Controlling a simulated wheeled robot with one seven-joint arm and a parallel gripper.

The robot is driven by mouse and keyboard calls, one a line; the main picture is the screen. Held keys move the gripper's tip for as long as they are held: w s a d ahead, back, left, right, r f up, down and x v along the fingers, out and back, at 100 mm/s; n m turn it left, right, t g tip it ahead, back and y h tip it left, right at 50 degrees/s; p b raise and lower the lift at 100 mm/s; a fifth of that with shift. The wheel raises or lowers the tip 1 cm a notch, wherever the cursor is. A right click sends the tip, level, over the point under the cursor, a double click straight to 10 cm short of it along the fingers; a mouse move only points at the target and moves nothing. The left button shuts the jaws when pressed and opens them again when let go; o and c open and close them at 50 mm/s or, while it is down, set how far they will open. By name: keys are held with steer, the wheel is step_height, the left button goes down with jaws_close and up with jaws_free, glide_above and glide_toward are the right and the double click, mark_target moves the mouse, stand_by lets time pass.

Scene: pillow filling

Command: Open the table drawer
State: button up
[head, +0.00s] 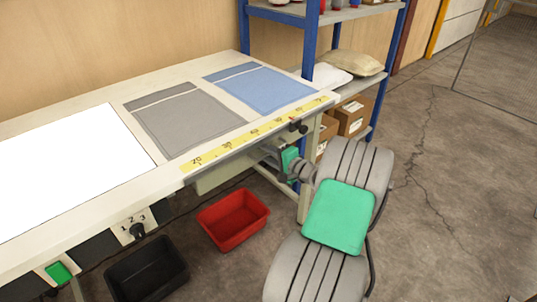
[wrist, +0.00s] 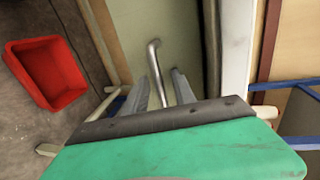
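The table drawer (head: 218,176) is a pale grey-green box under the front edge of the white work table (head: 85,202). Its front panel fills the middle of the wrist view (wrist: 183,30). A bent metal bar handle (wrist: 154,62) stands out from that panel. My gripper (head: 270,151) is beside the drawer under the table edge, partly hidden by the tabletop. In the wrist view my gripper (wrist: 163,88) has its two grey fingers apart, one on each side of the handle, with gaps showing. Whether a finger touches the handle cannot be told.
A red bin (head: 233,218) and a black bin (head: 147,272) sit on the floor below the table. A table leg (head: 307,180) and a blue-framed shelf (head: 309,40) stand close to my arm. Open floor lies to the right.

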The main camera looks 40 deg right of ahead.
steer(key=shift+c, duration=0.5)
jaws_close()
steer(key=shift+d, duration=0.1)
stand_by(0.7)
